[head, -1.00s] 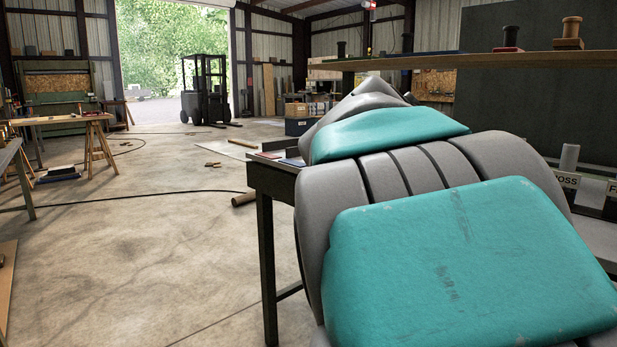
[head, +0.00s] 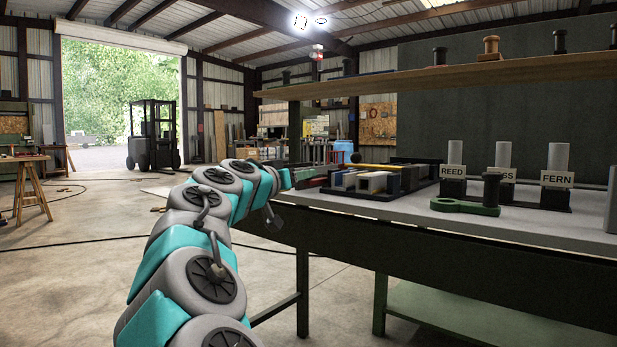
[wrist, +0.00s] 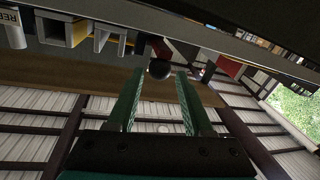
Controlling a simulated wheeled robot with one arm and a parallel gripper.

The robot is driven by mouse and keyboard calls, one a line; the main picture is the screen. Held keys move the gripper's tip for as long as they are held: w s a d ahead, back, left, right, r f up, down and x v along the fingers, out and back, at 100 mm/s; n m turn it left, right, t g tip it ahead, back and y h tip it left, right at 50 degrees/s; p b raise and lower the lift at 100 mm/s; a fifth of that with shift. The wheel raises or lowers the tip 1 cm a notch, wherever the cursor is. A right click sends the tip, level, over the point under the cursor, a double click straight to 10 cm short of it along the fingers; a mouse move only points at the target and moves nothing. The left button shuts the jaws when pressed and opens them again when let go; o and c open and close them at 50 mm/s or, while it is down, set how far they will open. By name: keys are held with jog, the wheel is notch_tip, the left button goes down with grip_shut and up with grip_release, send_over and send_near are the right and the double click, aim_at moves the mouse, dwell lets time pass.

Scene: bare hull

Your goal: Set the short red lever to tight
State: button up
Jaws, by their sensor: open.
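My gripper (wrist: 158,100) is open in the wrist view, its two green fingers apart with nothing held between them. A round black knob (wrist: 160,70) shows between and beyond the fingertips; I cannot tell whether they touch. A dark red part (wrist: 160,47) shows just above the knob in the picture, and it may be the short red lever. In the head view, my gripper (head: 302,174) is at the left end of the bench, beside a small reddish part (head: 312,184). The lever's setting and any tight mark cannot be made out.
The bench (head: 400,215) holds a rack of block-like parts (head: 365,180), a green lever-like tool (head: 465,207) and posts labelled REED (head: 452,172) and FERN (head: 556,179). A wooden shelf (head: 450,73) runs above. The floor (head: 90,270) at left is mostly open.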

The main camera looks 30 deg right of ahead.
aim_at(308, 181)
jog(key=shift+x, duration=2.1)
grip_shut()
